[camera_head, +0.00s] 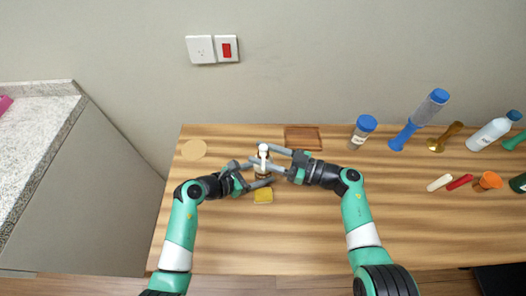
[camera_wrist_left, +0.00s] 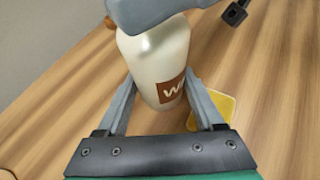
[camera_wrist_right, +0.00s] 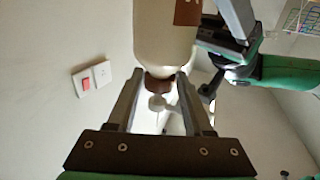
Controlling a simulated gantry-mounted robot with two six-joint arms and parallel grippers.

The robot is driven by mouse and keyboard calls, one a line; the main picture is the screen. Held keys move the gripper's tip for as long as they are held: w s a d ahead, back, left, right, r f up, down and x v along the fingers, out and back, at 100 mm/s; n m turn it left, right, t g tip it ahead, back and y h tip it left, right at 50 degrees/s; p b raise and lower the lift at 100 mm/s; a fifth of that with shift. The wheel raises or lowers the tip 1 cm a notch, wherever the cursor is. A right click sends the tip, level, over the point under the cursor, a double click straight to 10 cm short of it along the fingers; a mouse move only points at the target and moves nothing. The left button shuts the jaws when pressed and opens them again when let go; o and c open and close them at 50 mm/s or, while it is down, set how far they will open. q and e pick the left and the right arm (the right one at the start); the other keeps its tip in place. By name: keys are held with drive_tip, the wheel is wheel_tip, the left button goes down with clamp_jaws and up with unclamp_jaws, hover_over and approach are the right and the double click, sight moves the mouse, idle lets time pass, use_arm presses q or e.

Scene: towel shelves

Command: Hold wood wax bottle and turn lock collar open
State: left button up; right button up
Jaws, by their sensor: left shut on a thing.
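The wood wax bottle (camera_head: 262,170) stands upright on the wooden table in the head view, cream with a brown label in the left wrist view (camera_wrist_left: 160,65). My left gripper (camera_head: 257,175) is shut on its body, one finger on each side. My right gripper (camera_head: 252,154) is at the bottle's neck, its fingers open on either side of the brown lock collar (camera_wrist_right: 160,83). Small gaps show between fingers and collar in the right wrist view. The white nozzle (camera_wrist_right: 157,103) lies beyond the collar. A right finger hides the bottle's top in the left wrist view.
A yellow sponge-like block (camera_head: 263,196) lies just in front of the bottle. A brown tray (camera_head: 302,132) is behind, and a round tan disc (camera_head: 194,150) lies at left. The front table is clear.

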drive_tip(key=v, duration=1.2)
drive_tip(key=shift+o, duration=0.3)
